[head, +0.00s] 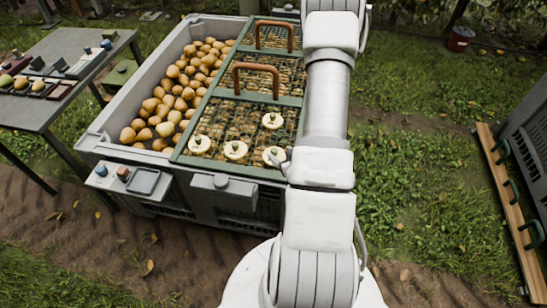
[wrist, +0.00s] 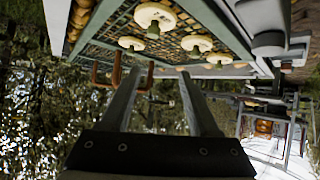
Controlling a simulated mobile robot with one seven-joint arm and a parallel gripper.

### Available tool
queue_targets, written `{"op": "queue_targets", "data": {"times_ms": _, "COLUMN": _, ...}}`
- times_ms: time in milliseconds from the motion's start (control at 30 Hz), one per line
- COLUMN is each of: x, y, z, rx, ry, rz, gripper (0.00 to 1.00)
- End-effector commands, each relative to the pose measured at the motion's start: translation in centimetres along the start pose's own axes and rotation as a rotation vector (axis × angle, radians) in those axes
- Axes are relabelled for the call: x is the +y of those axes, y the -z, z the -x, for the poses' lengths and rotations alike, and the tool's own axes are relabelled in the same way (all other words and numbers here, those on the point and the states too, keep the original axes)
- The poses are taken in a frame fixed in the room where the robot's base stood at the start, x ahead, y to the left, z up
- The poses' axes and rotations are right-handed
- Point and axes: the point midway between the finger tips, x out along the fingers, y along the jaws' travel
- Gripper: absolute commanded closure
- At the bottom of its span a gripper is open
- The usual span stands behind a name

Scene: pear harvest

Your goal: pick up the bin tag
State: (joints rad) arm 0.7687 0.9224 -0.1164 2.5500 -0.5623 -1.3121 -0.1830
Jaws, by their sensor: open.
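No piece is plainly marked as the bin tag. Several cream discs with small green knobs (head: 235,150) lie on the green-framed mesh lid (head: 180,152) of the grey bin; they also show in the wrist view (wrist: 196,43). I cannot tell whether any of these is the tag. My gripper (wrist: 159,76) is open and empty, its two fingers apart near the lid. In the head view my arm hides most of it.
The grey bin (head: 95,139) holds many pears (head: 165,108) on its open left side. Brown handles (head: 256,67) rise from the lid. A grey table (head: 43,112) with small items stands at left.

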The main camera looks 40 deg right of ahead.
Motion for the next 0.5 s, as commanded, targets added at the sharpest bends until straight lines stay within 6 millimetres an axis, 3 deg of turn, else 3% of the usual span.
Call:
{"op": "queue_targets", "data": {"times_ms": 33, "x": 0.1, "y": -1.6, "z": 0.0, "rx": 0.011, "ry": -0.005, "rz": -0.026, "gripper": 0.39}}
{"op": "queue_targets", "data": {"times_ms": 167, "x": 0.2, "y": -3.1, "z": 0.3, "rx": 0.055, "ry": -0.019, "rz": -0.067, "gripper": 0.39}}
{"op": "queue_targets", "data": {"times_ms": 333, "x": 0.3, "y": -3.8, "z": 0.3, "rx": 0.081, "ry": -0.027, "rz": -0.086, "gripper": 0.39}}
{"op": "queue_targets", "data": {"times_ms": 500, "x": 0.4, "y": -3.9, "z": -1.1, "rx": 0.086, "ry": -0.028, "rz": -0.084, "gripper": 0.39}}
